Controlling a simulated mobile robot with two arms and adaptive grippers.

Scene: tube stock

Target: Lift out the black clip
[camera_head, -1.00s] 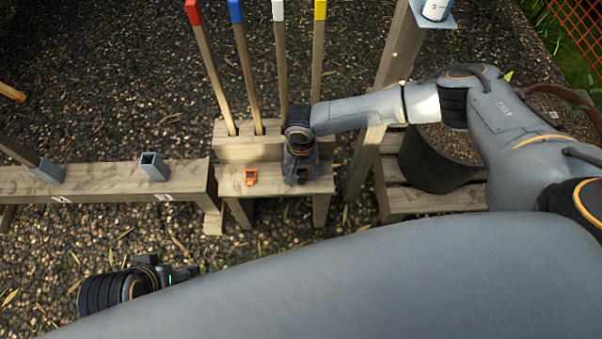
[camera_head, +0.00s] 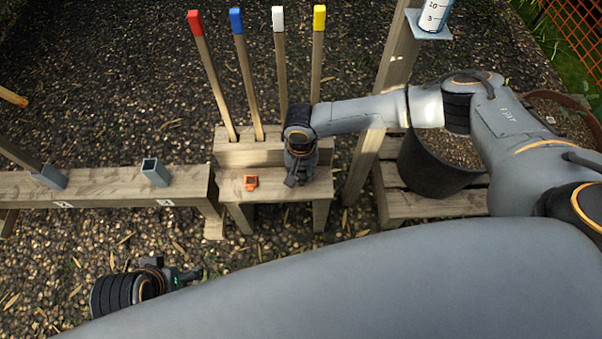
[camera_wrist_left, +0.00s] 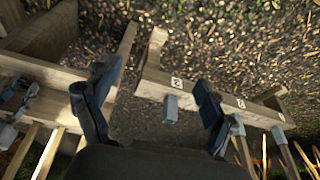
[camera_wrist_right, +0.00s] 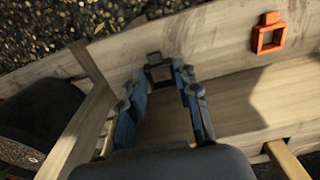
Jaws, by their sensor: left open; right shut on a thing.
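The black clip (camera_wrist_right: 158,70) shows in the right wrist view as a small dark square frame between the fingertips of my right gripper (camera_wrist_right: 165,82), which is shut on it. In the head view my right gripper (camera_head: 298,174) points down over the right part of the low wooden bench (camera_head: 225,187); the clip is hidden there. I cannot tell whether the clip touches the bench. My left gripper (camera_head: 190,274) is low at the left, apart from the bench; its fingers stand open and empty in the left wrist view (camera_wrist_left: 157,78).
An orange clip (camera_head: 250,182) lies on the bench left of my right gripper. Several posts with coloured tops, such as the red one (camera_head: 207,60), stand behind. A wooden beam (camera_head: 110,182) with grey sockets (camera_head: 154,172) extends left. A black pot (camera_head: 425,172) stands right.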

